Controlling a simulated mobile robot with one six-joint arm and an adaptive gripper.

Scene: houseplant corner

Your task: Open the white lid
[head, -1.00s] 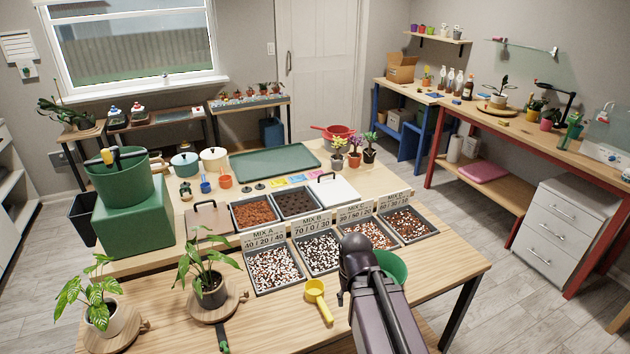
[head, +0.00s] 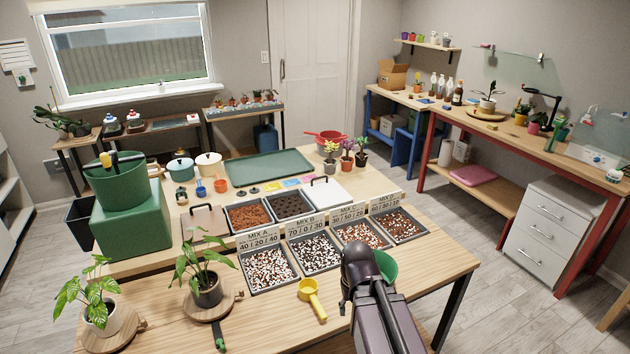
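A flat white lid (head: 329,196) with a black bar handle on top lies in the row of bins on the work table. It sits right of the dark soil bin and behind the mix signs. It looks closed and flat, so what is under it is hidden. My arm comes in from the bottom, its dark joint in front of the mix bins, well short of the lid. My gripper does not show in the head view, so I cannot see its fingers. Nothing of mine touches the lid.
Several mix bins (head: 268,285) and upright signs (head: 309,226) stand in front of the lid. A green bowl (head: 387,266) is partly behind my arm. A yellow scoop (head: 312,298) lies left of it. Potted flowers (head: 346,160) and a green tray (head: 268,168) stand behind the lid.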

